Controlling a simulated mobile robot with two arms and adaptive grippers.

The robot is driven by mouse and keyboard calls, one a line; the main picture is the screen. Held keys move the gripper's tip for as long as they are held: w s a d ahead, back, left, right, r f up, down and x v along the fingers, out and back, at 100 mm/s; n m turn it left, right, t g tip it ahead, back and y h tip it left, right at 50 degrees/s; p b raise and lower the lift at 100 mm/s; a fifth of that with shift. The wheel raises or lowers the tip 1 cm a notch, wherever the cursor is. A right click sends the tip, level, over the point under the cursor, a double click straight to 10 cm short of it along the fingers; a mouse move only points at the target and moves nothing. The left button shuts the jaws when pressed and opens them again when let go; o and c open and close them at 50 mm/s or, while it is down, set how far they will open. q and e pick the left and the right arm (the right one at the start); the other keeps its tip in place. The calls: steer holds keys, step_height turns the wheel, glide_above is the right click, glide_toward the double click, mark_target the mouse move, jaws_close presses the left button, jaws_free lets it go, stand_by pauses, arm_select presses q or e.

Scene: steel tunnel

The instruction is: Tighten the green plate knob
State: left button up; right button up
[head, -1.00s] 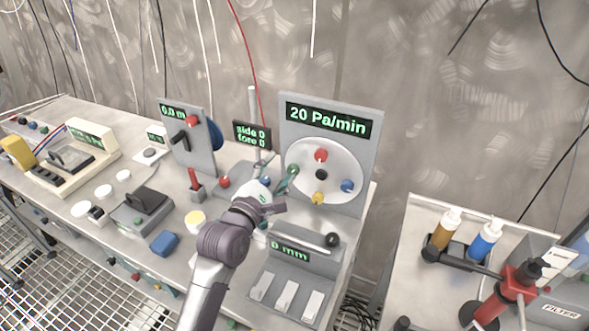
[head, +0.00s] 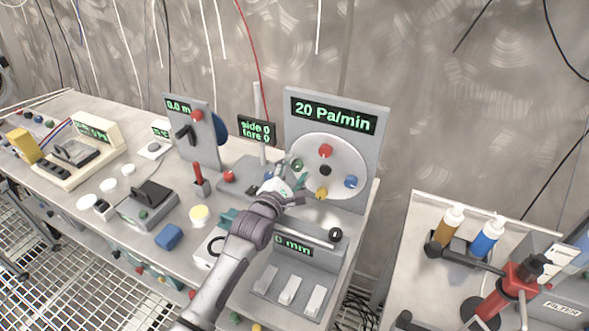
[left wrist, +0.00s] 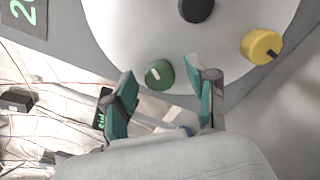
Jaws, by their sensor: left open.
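The green plate knob (left wrist: 160,74) sits on the left part of a round white plate (left wrist: 125,38). It also shows in the head view (head: 298,165), just above my gripper. The plate is on an upright grey panel (head: 376,142) reading "20 Pa/min". My left gripper (left wrist: 163,95) is open, with its two teal-padded fingers on either side of the green knob's near side. The knob looks just beyond the fingertips, and I see no contact. In the head view my left gripper (head: 290,188) is in front of the plate's lower left. My right gripper is not in view.
The plate also carries a red knob (head: 325,151), a blue knob (head: 351,182), a yellow knob (head: 321,194) and a black centre knob (head: 325,170). A slider box (head: 300,262) reading "0 mm" stands below. A small "side 0 fore 0" display (head: 256,130) stands left.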

arm_select(q)
steer(key=shift+c, duration=0.2)
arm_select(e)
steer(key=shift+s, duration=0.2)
arm_select(q)
jaws_close()
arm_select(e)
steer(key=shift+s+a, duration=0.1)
arm_select(q)
steer(key=shift+m, duration=0.3)
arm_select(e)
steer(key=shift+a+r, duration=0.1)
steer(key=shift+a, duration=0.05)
arm_select(q)
steer(key=shift+m+p, duration=0.4)
steer(key=shift+m, duration=0.5)
steer(key=m, duration=0.3)
steer(key=shift+p, duration=0.3)
steer(key=shift+m, duration=0.7)
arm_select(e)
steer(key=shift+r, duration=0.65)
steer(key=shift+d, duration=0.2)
